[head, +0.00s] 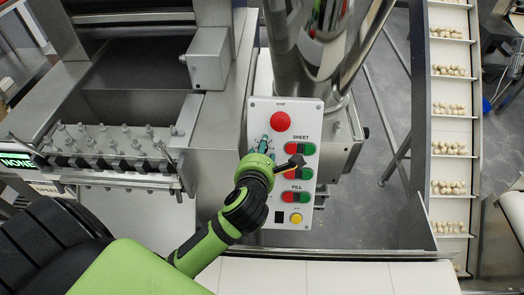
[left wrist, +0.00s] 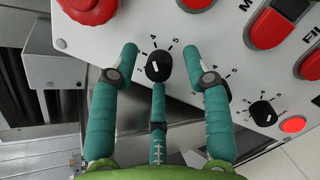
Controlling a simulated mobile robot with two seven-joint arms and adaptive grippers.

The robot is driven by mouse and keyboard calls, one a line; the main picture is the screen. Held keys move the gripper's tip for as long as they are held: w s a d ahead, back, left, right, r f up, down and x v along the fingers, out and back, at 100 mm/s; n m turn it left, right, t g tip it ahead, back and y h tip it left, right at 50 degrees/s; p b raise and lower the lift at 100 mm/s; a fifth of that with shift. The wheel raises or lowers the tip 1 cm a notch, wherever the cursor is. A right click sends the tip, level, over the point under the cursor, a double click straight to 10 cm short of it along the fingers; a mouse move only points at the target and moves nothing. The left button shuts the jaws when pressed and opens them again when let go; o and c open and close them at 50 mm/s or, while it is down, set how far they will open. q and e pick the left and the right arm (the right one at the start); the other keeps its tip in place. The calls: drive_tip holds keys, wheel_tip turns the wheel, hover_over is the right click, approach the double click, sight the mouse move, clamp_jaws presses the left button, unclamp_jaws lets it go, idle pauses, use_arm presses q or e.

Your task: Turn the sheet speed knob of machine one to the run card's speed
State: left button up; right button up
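A white control panel (head: 276,215) stands on machine one, with a red stop button (head: 280,121) and a SHEET label above a green and red button pair. In the left wrist view the black sheet speed knob (left wrist: 157,67) is the one nearest the stop button, with a white pointer mark and a printed number scale. My left gripper (head: 263,143) is at the panel beside the SHEET buttons. In the left wrist view its teal fingers (left wrist: 160,75) are spread around the knob; the outer ones are apart from it, and contact of the middle one is unclear. My right gripper is not visible.
Two more knobs (left wrist: 215,87) (left wrist: 262,113) lie close beside it, one partly behind a finger. Button pairs (head: 295,197) and a yellow button (head: 296,218) are lower on the panel. A label or card (head: 46,189) at far left is partly hidden and unreadable.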

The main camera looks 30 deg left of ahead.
use_arm(q)
drive_tip(key=v, duration=0.7)
drive_tip(key=shift+s, duration=0.2)
drive_tip(key=shift+d+r, duration=0.1)
